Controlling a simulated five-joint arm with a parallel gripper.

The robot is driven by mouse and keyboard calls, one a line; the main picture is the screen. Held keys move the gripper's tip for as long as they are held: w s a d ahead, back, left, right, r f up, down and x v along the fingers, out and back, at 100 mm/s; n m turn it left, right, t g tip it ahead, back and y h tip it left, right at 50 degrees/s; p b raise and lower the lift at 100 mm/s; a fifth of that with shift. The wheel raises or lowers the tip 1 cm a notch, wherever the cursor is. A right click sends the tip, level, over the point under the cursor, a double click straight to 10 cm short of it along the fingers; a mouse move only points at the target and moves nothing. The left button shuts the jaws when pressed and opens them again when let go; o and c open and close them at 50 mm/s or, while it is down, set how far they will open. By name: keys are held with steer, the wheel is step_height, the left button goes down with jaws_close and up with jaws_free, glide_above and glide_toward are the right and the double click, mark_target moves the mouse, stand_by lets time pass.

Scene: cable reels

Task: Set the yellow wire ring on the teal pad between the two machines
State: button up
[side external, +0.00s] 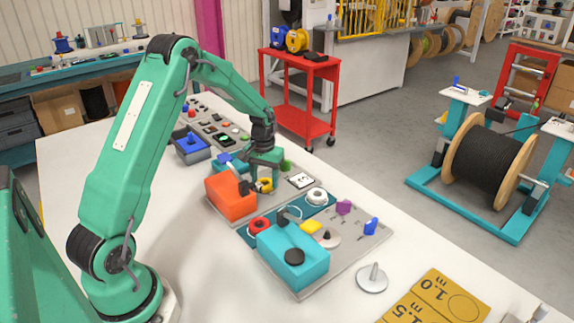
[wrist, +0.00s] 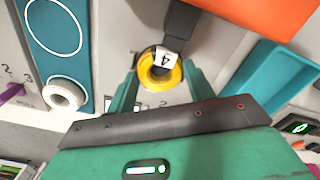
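The yellow wire ring (side external: 264,185) is beside the orange machine (side external: 229,196), low under my gripper (side external: 263,176). In the wrist view the ring (wrist: 148,75) lies between my two fingertips (wrist: 161,74), with a white tag marked 4 over its top edge. The fingers are spread on either side of it, with a narrow gap at the right; contact at the left is unclear. The teal pad (side external: 305,209) lies between the orange machine and the teal machine (side external: 292,258). It also shows in the wrist view (wrist: 52,62), with a white oval outline.
A white ring (side external: 317,196) and a red ring (side external: 259,225) are at opposite ends of the teal pad.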

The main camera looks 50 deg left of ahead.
steer(key=c, duration=0.3)
steer(key=shift+r, duration=3.8)
steer(key=shift+d, duration=0.1)
steer(key=d, duration=0.4)
steer(key=d+f, duration=0.1)
steer(key=d, duration=0.4)
steer(key=s+d+f, duration=0.1)
steer(key=d, duration=0.3)
steer(key=shift+d+f, duration=0.15)
steer(key=shift+f, duration=0.05)
steer(key=shift+f, duration=0.1)
steer(key=shift+f, duration=2.25)
steer(key=shift+f, duration=0.15)
